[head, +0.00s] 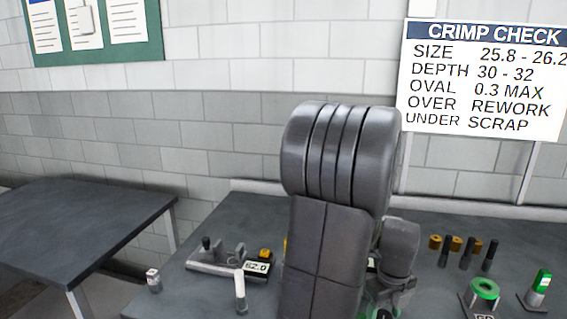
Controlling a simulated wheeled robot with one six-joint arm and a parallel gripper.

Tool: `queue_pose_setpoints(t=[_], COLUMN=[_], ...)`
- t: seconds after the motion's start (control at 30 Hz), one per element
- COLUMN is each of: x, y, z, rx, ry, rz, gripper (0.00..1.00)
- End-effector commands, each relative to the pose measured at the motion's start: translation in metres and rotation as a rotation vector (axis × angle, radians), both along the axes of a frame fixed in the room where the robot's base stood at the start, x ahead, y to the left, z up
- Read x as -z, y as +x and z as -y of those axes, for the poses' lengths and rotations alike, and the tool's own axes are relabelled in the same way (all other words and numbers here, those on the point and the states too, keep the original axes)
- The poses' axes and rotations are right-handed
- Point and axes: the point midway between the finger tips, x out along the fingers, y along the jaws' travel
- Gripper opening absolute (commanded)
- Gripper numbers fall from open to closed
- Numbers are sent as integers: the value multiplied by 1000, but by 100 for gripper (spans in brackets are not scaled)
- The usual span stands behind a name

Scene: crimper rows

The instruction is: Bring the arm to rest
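My arm (330,215) rises in the middle of the head view, in front of the dark workbench (225,220). Its thick dark grey links are folded upright and cover the middle of the bench. A smaller grey link of mine (398,262) shows just right of it, low over the bench. I cannot make out my gripper's fingers; they are hidden behind the arm or below the picture. Whether anything is held does not show.
On the bench left are a gauge fixture with a "62.0" display (258,267) and a white-topped post (240,290). At right are several dark pins (467,253), a green ring on a stand (484,290) and a green-and-white piece (541,283). Another table (80,225) stands left.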

Motion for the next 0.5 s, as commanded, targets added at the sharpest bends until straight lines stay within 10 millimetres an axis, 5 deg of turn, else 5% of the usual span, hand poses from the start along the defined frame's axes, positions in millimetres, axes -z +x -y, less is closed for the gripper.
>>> queue_pose_setpoints(t=[0.5], x=[1], y=[0], z=[0], rx=[-6], ry=[-2], rz=[2], gripper=[59])
